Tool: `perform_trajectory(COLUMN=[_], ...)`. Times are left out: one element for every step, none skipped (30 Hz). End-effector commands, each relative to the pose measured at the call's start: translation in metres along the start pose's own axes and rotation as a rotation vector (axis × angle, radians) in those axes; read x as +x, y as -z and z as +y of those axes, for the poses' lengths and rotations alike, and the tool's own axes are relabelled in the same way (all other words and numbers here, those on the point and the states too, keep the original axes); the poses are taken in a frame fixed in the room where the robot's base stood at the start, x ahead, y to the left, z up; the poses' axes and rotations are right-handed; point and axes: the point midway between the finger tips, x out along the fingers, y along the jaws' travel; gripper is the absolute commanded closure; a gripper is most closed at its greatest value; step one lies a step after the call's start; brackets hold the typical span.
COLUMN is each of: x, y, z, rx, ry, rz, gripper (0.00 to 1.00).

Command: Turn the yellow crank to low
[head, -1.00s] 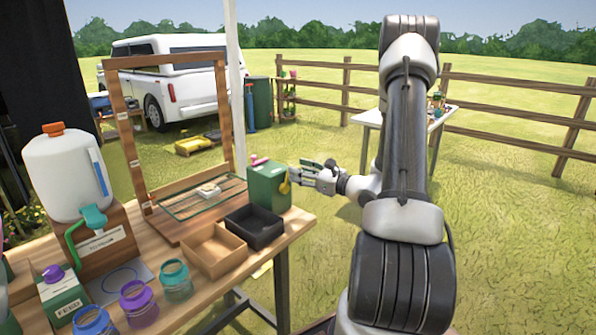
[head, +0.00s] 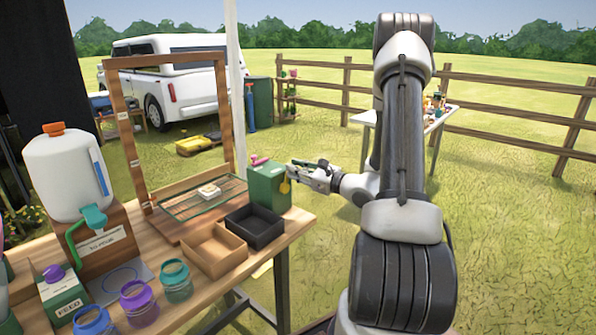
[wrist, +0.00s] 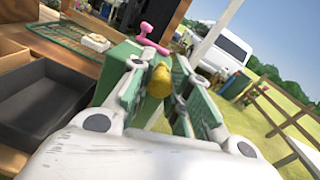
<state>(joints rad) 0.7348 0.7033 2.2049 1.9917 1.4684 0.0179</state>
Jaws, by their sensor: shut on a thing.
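The yellow crank (head: 285,186) is on the right side of a green box (head: 266,184) at the right end of the wooden table. A pink handle (head: 259,160) is on top of the box. In the wrist view the yellow crank's rounded end (wrist: 158,80) sits between my two green-padded fingers. My gripper (head: 296,174) reaches the box from the right and is shut on the yellow crank. The crank's arm and any low marking are hidden behind the fingers.
A black tray (head: 283,231) and a wooden tray (head: 243,257) stand in front of the box. A wooden frame (head: 115,120) with a green mesh (head: 180,210) stands to its left. Open grass lies right of the table.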

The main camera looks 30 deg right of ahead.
Motion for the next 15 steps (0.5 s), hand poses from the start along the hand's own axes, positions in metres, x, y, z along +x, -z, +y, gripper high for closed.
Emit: perform_trajectory(x=[0.0,0.0,0.001,0.001,0.001,0.001,0.001,0.001,0.001,0.001,0.001,0.001,0.001,0.001,0.001], y=[-0.002,-0.003,-0.004,-0.005,-0.006,-0.006,-0.007,-0.007,-0.007,-0.007,-0.007,-0.007,-0.007,-0.007,-0.007], z=[0.005,0.007,0.01,0.013,0.015,0.017,0.019,0.02,0.02,0.021,0.021,0.021,0.021,0.021,0.021], rx=[-0.052,-0.086,-0.132,-0.164,-0.193,-0.225,-0.246,-0.263,-0.278,-0.287,-0.291,-0.293,-0.293,-0.293,-0.292], ry=[-0.002,-0.002,-0.003,-0.003,-0.004,-0.004,-0.004,-0.004,-0.004,-0.004,-0.004,-0.004,-0.004,-0.004,-0.004], rz=[0.003,0.005,0.007,0.009,0.01,0.012,0.013,0.014,0.015,0.015,0.016,0.016,0.016,0.016,0.016], gripper=[1.0,1.0,1.0,1.0,1.0,1.0,1.0,1.0,1.0,1.0,1.0,1.0,1.0,1.0,1.0])
